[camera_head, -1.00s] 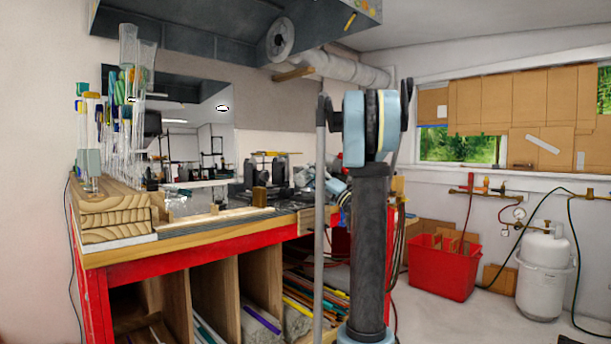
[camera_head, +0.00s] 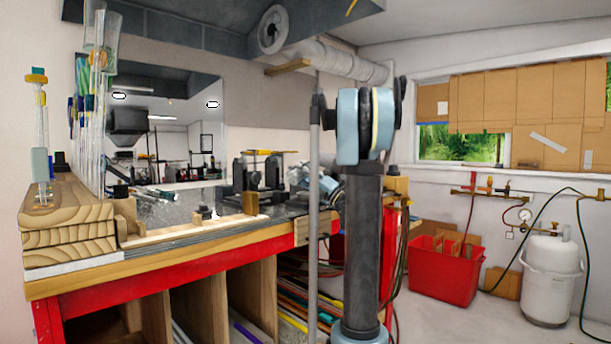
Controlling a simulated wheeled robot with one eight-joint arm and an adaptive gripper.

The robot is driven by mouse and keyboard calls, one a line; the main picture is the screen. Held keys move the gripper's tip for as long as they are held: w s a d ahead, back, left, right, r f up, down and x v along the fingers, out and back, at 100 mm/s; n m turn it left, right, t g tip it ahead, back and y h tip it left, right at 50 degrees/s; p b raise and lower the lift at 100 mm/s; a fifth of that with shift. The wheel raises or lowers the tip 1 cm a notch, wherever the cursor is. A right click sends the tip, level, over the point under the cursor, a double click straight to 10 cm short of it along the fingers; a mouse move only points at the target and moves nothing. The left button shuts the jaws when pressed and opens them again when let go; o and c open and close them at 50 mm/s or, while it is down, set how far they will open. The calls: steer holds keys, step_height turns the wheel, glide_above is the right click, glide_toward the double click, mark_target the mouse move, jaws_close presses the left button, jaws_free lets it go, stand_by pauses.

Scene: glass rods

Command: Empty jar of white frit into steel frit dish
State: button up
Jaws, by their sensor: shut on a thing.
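I cannot make out the jar of white frit or the steel frit dish in the head view. My gripper is not in view. Only upper links of my arm show, standing upright right of centre and covering part of the bench's right end. The workbench (camera_head: 190,262) has a wooden edge and red frame. Its dark top (camera_head: 165,208) holds small dark and brown items too small to name.
Glass rods (camera_head: 95,110) stand upright in stacked wooden blocks (camera_head: 62,235) at the bench's left end. Dark metal fixtures (camera_head: 262,172) stand farther back. A red bin (camera_head: 443,272) and white gas cylinder (camera_head: 550,272) stand on the right. Bare floor lies before them.

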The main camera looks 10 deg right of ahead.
steer(key=shift+w+a, duration=0.15)
steer(key=shift+w, duration=0.2)
steer(key=d+m+t, duration=0.1)
steer(key=w+d+m+h, duration=0.1)
steer(key=m, duration=0.1)
steer(key=shift+w+r+t, duration=0.15)
steer(key=shift+t, duration=0.25)
stand_by(1.4)
stand_by(1.5)
step_height(320, 180, up, 2)
steer(key=n+g+y, duration=0.1)
steer(key=n+g, duration=0.2)
steer(key=n, duration=0.1)
steer(key=n+g+y, duration=0.1)
steer(key=n+g, duration=0.2)
steer(key=n, duration=0.2)
